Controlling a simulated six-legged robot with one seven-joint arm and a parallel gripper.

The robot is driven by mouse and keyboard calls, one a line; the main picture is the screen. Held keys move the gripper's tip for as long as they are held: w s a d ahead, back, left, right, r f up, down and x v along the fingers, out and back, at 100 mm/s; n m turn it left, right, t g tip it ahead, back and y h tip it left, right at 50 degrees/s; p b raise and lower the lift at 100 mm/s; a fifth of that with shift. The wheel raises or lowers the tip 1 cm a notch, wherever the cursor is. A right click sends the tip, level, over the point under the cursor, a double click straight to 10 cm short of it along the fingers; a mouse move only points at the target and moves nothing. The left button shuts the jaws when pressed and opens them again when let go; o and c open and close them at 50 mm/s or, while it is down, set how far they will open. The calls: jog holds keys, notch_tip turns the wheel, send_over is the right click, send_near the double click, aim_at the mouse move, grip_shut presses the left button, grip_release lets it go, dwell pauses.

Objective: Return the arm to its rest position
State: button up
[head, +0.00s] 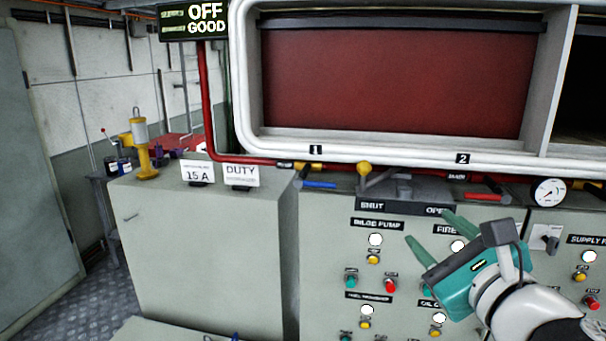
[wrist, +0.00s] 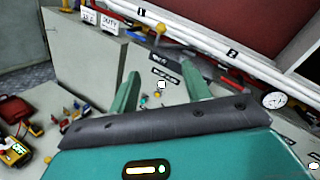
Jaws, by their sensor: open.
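My gripper (head: 432,234) is at the lower right of the head view, in front of the control panel (head: 325,255). Its two green fingers are apart, with nothing between them. In the wrist view my gripper (wrist: 165,90) also shows open, its fingers pointing toward the panel and the valve levers. The white and dark wrist part of my arm runs off the bottom right of the head view. The fingers overlap the panel labels in the picture; I cannot tell how far they are from the panel face.
A yellow-knobbed lever (head: 365,170), a blue handle (head: 320,185) and a red handle (head: 484,196) line the panel top. A gauge (head: 548,192) is at the right. A grey cabinet (head: 200,250) stands left. A yellow meter (wrist: 16,150) lies lower left in the wrist view.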

jog(key=s+a+f+n+g+y, duration=0.25)
jog(key=a+f+n+g, duration=0.45)
jog(key=f+n, duration=0.55)
jog(key=s+d+f+n+g+h, duration=0.4)
jog(key=f+n, duration=0.4)
jog(key=n, duration=0.7)
jog(key=shift+s+f+g+h, duration=0.3)
jog(key=shift+s+g+h, duration=0.2)
jog(key=shift+s+h, duration=0.6)
jog(key=shift+s+a, duration=0.15)
jog(key=shift+s, duration=0.1)
